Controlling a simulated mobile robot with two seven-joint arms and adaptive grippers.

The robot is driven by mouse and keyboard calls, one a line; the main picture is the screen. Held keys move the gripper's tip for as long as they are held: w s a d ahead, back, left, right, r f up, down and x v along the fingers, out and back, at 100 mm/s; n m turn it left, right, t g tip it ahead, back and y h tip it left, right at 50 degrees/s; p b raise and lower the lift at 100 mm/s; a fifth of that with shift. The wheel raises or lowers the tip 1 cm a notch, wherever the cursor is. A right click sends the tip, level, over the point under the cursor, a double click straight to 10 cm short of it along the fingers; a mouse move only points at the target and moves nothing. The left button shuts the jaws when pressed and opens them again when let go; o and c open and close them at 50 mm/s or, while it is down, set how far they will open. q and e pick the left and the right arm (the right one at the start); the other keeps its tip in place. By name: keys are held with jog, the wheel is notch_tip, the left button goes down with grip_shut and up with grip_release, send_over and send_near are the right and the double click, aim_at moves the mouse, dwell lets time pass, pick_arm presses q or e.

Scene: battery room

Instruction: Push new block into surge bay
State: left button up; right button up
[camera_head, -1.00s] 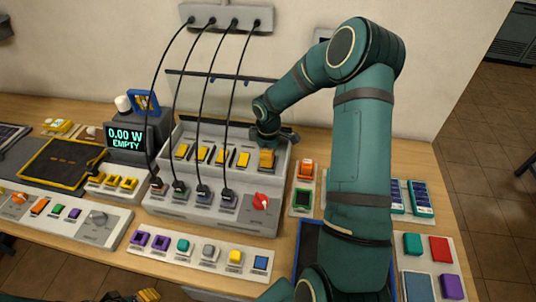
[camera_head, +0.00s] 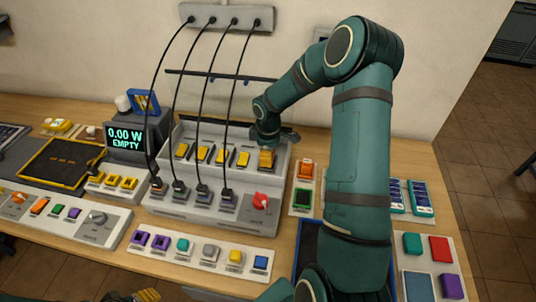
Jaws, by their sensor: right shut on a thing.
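An orange-yellow block (camera_head: 267,158) stands at the rightmost bay of the grey rack (camera_head: 221,170). My right gripper (camera_head: 268,146) reaches down over the rack from the right and is shut on the top of this block. The block looks upright; its lower end is in or at the bay opening, and I cannot tell how deep it sits. Several slimmer yellow pieces (camera_head: 221,156) stand in the bays to its left.
Black cables (camera_head: 204,105) hang from the wall box to the rack's front sockets. A red knob (camera_head: 260,201) sits at the rack's right front. The display (camera_head: 125,138) reads 0.00 W EMPTY. A small panel (camera_head: 304,186) stands right of the rack, close to my right arm.

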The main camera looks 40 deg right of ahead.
jog(key=shift+f+b, duration=0.45)
jog(key=shift+f, duration=0.2)
jog(key=o, duration=0.9)
jog(key=shift+r, duration=0.15)
jog(key=shift+r+p, duration=2.95)
jog(key=shift+r, duration=2.45)
jog(key=shift+f, duration=0.1)
